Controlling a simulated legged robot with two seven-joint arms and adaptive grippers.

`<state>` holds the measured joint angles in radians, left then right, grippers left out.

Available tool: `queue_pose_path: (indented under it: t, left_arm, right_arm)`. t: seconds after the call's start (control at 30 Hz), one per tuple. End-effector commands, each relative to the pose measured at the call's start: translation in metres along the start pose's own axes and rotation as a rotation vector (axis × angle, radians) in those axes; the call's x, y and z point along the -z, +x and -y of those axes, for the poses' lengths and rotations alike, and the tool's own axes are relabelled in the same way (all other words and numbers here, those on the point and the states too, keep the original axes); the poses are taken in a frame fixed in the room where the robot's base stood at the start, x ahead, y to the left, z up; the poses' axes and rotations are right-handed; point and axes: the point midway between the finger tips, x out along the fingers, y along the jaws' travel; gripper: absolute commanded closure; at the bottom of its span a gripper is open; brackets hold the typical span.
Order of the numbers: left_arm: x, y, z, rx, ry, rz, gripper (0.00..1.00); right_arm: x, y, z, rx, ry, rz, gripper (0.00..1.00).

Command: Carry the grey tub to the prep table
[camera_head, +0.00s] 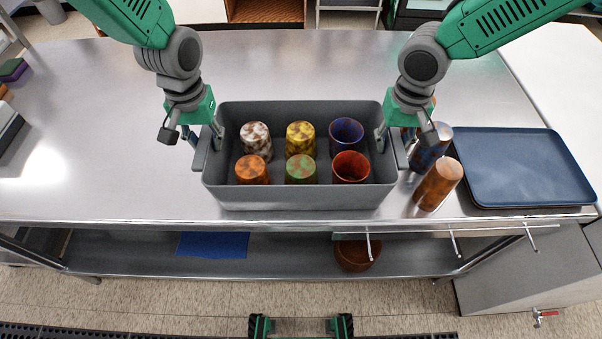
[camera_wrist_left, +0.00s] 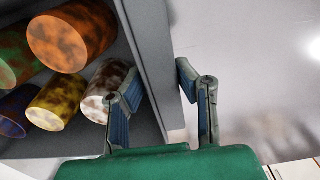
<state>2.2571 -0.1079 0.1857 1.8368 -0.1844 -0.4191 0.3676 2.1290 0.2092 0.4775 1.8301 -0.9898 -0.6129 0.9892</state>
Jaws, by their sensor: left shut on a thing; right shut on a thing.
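The grey tub (camera_head: 290,198) is on the steel table near its front edge, with several cups in it, among them a white-brown (camera_head: 256,140), a yellow (camera_head: 300,138), a green (camera_head: 300,170), an orange (camera_head: 252,170), a blue (camera_head: 346,135) and a red one (camera_head: 350,167). My left gripper (camera_head: 207,138) is shut on the tub's left wall; in the left wrist view its fingers (camera_wrist_left: 160,95) straddle the grey wall. My right gripper (camera_head: 392,136) is shut on the tub's right wall, its fingertips partly hidden. I cannot tell whether the tub's base touches the table.
A blue tray (camera_head: 520,168) lies at the right end of the table (camera_head: 110,130). Cups, one orange-brown (camera_head: 438,185) and one dark blue (camera_head: 430,150), stand close to the tub's right side. The table left of the tub is mostly clear. A lower shelf holds a brown bowl (camera_head: 355,256).

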Motion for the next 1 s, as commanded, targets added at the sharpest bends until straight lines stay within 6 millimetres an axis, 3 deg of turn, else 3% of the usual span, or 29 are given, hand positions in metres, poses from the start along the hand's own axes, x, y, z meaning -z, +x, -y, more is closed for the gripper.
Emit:
queue_pose_path:
  t: [0.03,0.07,0.1,0.47,1.0]
  left_arm:
    - [-0.001,0.003,0.005,0.009,-0.001,0.004,0.68]
    - [0.000,0.002,0.005,0.009,-0.001,0.004,0.57]
    - [0.000,0.001,0.005,0.008,-0.002,0.004,0.54]
    - [0.001,-0.005,0.002,0.003,-0.001,0.000,0.54]
    - [0.003,-0.103,0.002,0.004,-0.002,0.000,0.54]
  right_arm:
    - [0.000,0.004,-0.006,-0.013,0.005,0.004,0.69]
    - [0.000,0.002,-0.006,-0.013,0.005,0.004,0.58]
    - [0.000,0.002,-0.006,-0.012,0.005,0.004,0.55]
    - [0.001,0.002,-0.003,-0.006,0.002,0.003,0.55]
    - [0.001,0.002,-0.002,-0.004,0.001,0.002,0.55]
